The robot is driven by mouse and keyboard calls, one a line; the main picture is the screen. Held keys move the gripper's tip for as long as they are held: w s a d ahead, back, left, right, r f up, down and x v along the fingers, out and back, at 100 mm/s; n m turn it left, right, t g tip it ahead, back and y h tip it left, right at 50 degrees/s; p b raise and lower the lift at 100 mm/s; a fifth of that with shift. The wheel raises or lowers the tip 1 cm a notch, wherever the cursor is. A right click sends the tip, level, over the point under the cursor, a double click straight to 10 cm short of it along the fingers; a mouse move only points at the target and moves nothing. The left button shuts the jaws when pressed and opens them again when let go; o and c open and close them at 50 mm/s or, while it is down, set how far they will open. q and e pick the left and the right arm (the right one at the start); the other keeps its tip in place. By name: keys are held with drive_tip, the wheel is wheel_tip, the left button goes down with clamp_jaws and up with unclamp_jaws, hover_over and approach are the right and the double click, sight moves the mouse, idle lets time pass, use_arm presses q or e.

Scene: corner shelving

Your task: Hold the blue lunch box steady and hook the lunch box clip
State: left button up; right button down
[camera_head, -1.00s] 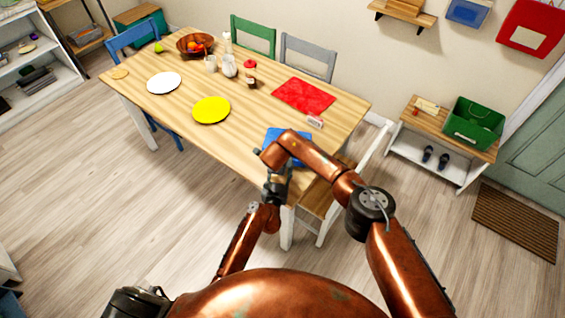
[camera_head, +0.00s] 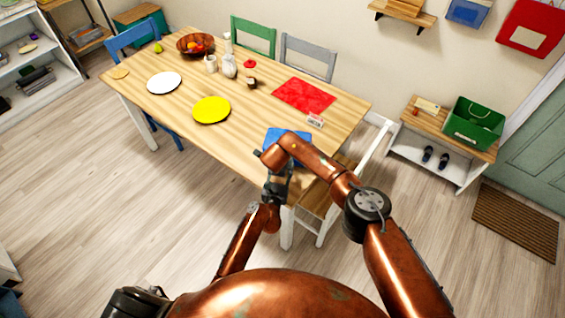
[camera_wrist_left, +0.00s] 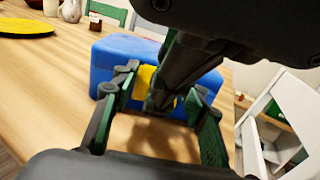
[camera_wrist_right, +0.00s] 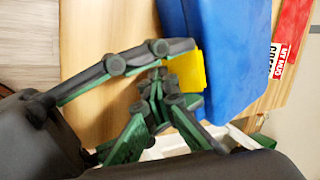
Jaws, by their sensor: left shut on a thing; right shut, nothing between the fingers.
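The blue lunch box (camera_head: 287,135) sits near the table's front right edge, partly hidden behind my right arm. It also shows in the left wrist view (camera_wrist_left: 112,58) and in the right wrist view (camera_wrist_right: 232,60). Its yellow clip (camera_wrist_left: 147,77) is on the side facing my grippers, partly covered by fingers; it also shows in the right wrist view (camera_wrist_right: 187,70). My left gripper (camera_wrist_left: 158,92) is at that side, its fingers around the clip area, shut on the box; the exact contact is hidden. My right gripper (camera_wrist_right: 160,100) is shut and empty, close beside the clip, its fingers crossing in front of the left fingers.
The wooden table (camera_head: 180,115) holds a red mat (camera_head: 304,96), a yellow plate (camera_head: 211,110), a white plate (camera_head: 164,82) and a fruit bowl (camera_head: 195,43). A white chair (camera_head: 330,205) stands close at the right.

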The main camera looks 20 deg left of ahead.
drive_tip(key=shift+w+d+f, duration=0.15)
drive_tip(key=shift+f, duration=0.2)
drive_tip(key=shift+w+d+f, duration=0.1)
drive_tip(key=shift+f, duration=0.25)
drive_tip(key=shift+w, duration=0.15)
idle(0.8)
drive_tip(key=shift+a+r, duration=0.15)
drive_tip(key=shift+a, duration=0.05)
idle(0.4)
drive_tip(key=shift+r, duration=0.2)
drive_tip(key=shift+r, duration=0.65)
drive_tip(key=shift+s+r, duration=0.2)
drive_tip(key=v, duration=1.1)
drive_tip(key=shift+s+r, duration=0.2)
drive_tip(key=shift+r, duration=0.05)
idle(1.7)
